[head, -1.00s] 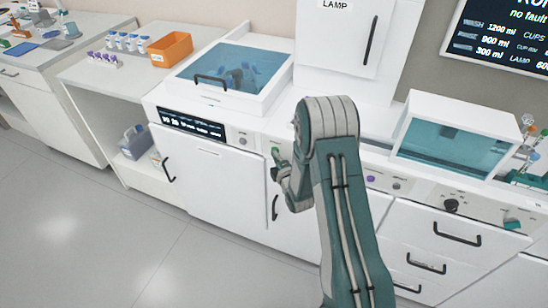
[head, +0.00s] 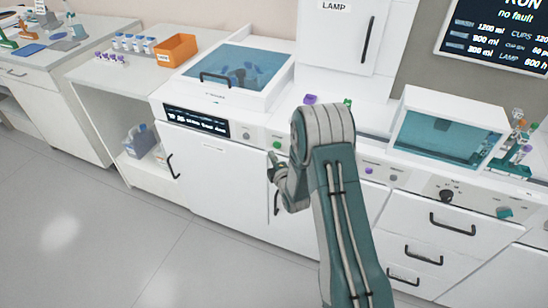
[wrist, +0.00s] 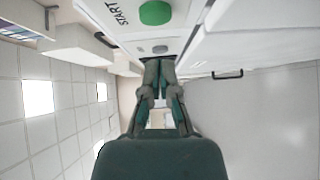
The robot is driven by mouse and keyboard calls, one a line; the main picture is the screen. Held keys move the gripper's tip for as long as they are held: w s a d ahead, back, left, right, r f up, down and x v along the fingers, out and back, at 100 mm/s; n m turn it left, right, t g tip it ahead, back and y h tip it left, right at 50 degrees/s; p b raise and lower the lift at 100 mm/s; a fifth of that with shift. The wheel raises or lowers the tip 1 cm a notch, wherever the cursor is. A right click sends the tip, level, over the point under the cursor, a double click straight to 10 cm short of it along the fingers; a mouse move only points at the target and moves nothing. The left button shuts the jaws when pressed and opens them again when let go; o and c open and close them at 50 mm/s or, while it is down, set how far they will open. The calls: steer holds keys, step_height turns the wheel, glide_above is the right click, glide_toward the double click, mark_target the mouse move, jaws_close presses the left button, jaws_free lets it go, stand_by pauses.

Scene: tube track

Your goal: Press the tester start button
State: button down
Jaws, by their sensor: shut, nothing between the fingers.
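The round green start button (head: 277,145) is on the white front panel of the tester, right of its dark display (head: 196,121). In the wrist view the green button (wrist: 155,13) is large at the top edge, beside the word START. My gripper (wrist: 160,62) is shut and empty. Its fingertips are close to the panel, below the green button in that picture, by a small grey button (wrist: 160,49). In the head view my gripper (head: 272,168) is just below the green button. I cannot tell whether the fingertips touch the panel.
The tester has a blue-windowed lid (head: 240,72), shut. A tall white lamp cabinet (head: 340,40) stands behind my arm. A second blue-windowed unit (head: 445,138) is at the right. An orange bin (head: 176,50) and tube racks stand at the left. The floor in front is clear.

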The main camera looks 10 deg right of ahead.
steer(key=s+d, duration=0.1)
steer(key=s, duration=0.8)
steer(key=shift+s+d, duration=0.15)
steer(key=shift+s, duration=0.1)
steer(key=shift+d+r, duration=0.1)
steer(key=shift+d, duration=0.05)
steer(key=shift+r, duration=0.1)
steer(key=s+r+m+g+h, duration=0.1)
steer(key=s+r+m+g, duration=0.15)
steer(key=r+m, duration=0.45)
steer(key=s+r+m+g+h, duration=0.1)
steer(key=r+m+g, duration=0.15)
steer(key=r, duration=0.75)
steer(key=s+a+r+m+g, duration=0.1)
steer(key=s+r+m+g, duration=0.2)
steer(key=s, duration=0.9)
steer(key=s+a+r+m+g, duration=0.1)
steer(key=s+r+m+g, duration=0.2)
steer(key=s, duration=1)
step_height(320, 180, up, 3)
steer(key=m, duration=0.3)
steer(key=shift+s+a+g, duration=0.2)
steer(key=shift+s+g, duration=0.1)
steer(key=shift+g, duration=0.1)
